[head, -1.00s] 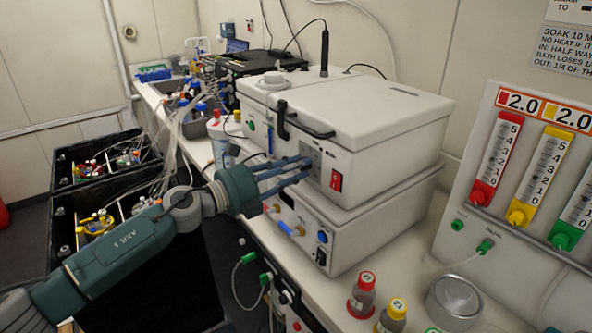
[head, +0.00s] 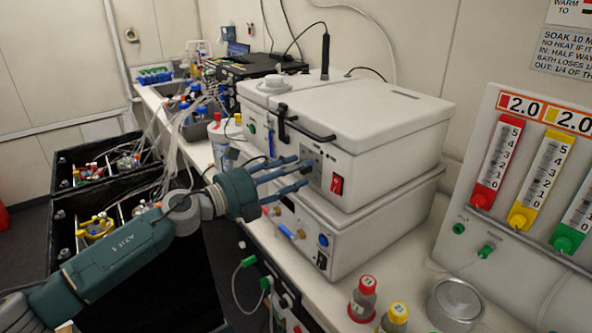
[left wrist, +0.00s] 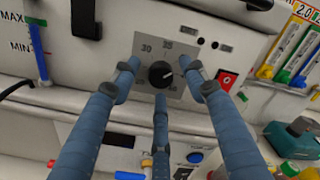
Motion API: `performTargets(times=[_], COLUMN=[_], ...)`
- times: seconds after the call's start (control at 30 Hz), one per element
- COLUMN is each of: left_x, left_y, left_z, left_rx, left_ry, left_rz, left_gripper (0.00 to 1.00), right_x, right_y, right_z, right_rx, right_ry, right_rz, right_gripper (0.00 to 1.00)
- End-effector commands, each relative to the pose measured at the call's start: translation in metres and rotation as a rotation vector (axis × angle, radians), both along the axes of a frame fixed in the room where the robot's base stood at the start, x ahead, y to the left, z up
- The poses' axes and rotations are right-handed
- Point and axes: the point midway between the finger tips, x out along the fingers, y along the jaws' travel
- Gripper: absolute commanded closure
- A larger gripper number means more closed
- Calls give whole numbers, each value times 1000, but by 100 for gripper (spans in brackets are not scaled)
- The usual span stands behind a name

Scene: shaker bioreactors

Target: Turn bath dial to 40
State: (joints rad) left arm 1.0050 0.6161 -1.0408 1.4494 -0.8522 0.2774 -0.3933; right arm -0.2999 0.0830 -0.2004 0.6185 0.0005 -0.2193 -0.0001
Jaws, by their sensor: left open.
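The bath dial (left wrist: 161,74) is a round black knob on a grey scale plate (left wrist: 146,44) on the front of the upper white box, the bath (head: 362,120). The marks 30 and 35 can be read on the plate; lower marks are partly hidden by my fingers. A pale pointer line on the knob faces right. My left gripper (head: 304,171) is open, its three blue fingers spread in front of the plate. In the left wrist view, its fingertips (left wrist: 159,73) surround the knob. I cannot tell whether they touch it.
A red switch (left wrist: 227,80) sits right of the dial. A lower white box (head: 350,235) with knobs and fittings is under the bath. A flow-meter panel (head: 520,215) is at the right.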

Motion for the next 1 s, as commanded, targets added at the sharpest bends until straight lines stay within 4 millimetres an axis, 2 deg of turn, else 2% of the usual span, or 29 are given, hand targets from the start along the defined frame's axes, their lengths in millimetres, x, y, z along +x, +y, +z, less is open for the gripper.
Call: performTargets(times=[0.4, 0.6, 1.0], left_x=[-46, -63, -68], left_y=[66, 89, 95], left_z=[-2, -1, 0], left_rx=[2, 1, 0], left_ry=[2, 2, 0], left_rz=[4, 3, 1], left_gripper=[56, 56, 56], right_x=[1, 1, 1], right_y=[2, 2, 3], right_z=[0, 0, 0], right_rx=[2, 2, 3], right_ry=[-1, -1, 0], right_rz=[-1, -1, -1], right_gripper=[63, 63, 63])
